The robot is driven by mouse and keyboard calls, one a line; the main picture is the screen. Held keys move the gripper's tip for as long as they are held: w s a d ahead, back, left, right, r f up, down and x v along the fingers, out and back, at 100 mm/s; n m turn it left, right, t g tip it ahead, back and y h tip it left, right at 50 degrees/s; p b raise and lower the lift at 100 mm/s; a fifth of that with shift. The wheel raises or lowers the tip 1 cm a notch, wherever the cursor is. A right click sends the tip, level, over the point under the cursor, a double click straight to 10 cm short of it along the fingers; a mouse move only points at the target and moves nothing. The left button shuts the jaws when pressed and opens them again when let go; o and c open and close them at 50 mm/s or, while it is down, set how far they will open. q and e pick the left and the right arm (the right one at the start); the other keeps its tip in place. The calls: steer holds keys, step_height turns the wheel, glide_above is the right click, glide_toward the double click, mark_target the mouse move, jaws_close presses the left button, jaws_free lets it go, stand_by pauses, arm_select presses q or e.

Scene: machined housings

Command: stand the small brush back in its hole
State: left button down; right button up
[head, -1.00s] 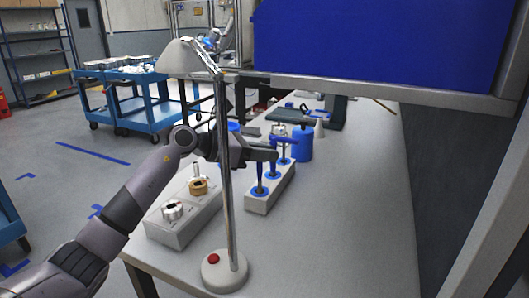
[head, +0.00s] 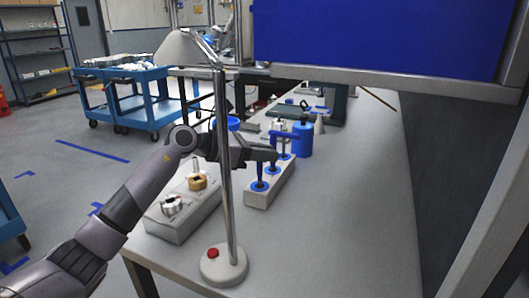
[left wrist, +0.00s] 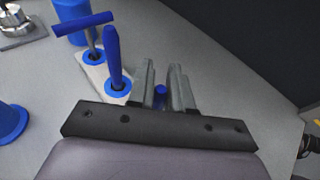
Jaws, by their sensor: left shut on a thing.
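The grey holder block (head: 281,192) stands on the bench with blue-ringed holes in a row. My left gripper (head: 267,155) is over its near end, with fingers closed on a thin blue handle (head: 259,173), which I take for the small brush. The handle looks upright over the nearest ring; I cannot tell how deep its lower end sits. In the left wrist view only a bit of the blue handle (left wrist: 160,92) shows between the fingers (left wrist: 161,88). A blue-handled tool (left wrist: 112,50) and a T-handled tool (left wrist: 84,25) stand in the other holes. My right gripper is out of view.
A lamp's chrome post (head: 223,180) rises in front of my left wrist, from a round base (head: 236,268). A grey block with machined parts (head: 180,228) is to the left. A blue canister (head: 303,141) stands behind the holder. The bench to the right is clear.

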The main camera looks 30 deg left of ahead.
arm_select(q)
steer(key=c, duration=1)
jaws_free()
steer(key=shift+o, duration=0.2)
steer(key=b+v, duration=0.1)
steer(key=v, duration=0.6)
steer(key=shift+a, duration=0.1)
